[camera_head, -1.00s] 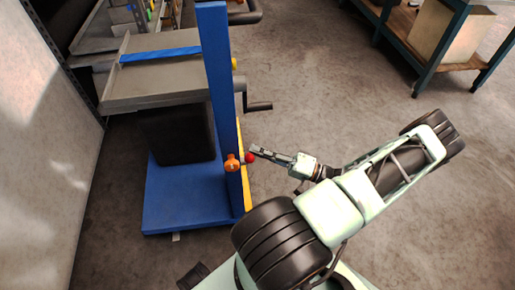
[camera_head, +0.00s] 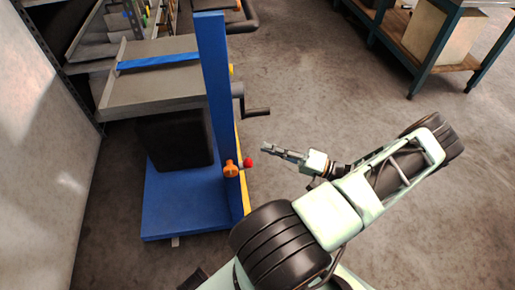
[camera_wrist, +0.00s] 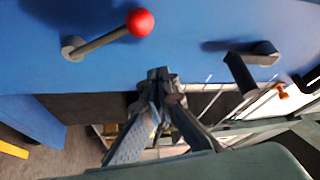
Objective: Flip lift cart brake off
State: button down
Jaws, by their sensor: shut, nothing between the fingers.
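The lift cart (camera_head: 187,208) is blue, with an upright blue post (camera_head: 216,85). On the post's right side, low down, is a short grey lever with a red ball (camera_head: 248,163). In the wrist view the lever (camera_wrist: 103,40) slants from its pivot up to the red ball (camera_wrist: 140,22), at upper left. My gripper (camera_head: 264,148) is shut and empty, right of the red ball and apart from it. Its fingertips (camera_wrist: 158,76) also show in the wrist view, below and right of the ball.
A crank handle (camera_head: 257,112) sticks out from the post above the lever; it also shows in the wrist view (camera_wrist: 243,72). The cart's grey platform (camera_head: 155,85) is at left. Open floor (camera_head: 330,100) lies right.

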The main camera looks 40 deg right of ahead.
jog(key=v, duration=0.5)
jog(key=shift+s+d+f, duration=0.15)
jog(key=shift+d+f, duration=0.1)
jog(key=shift+d, duration=0.05)
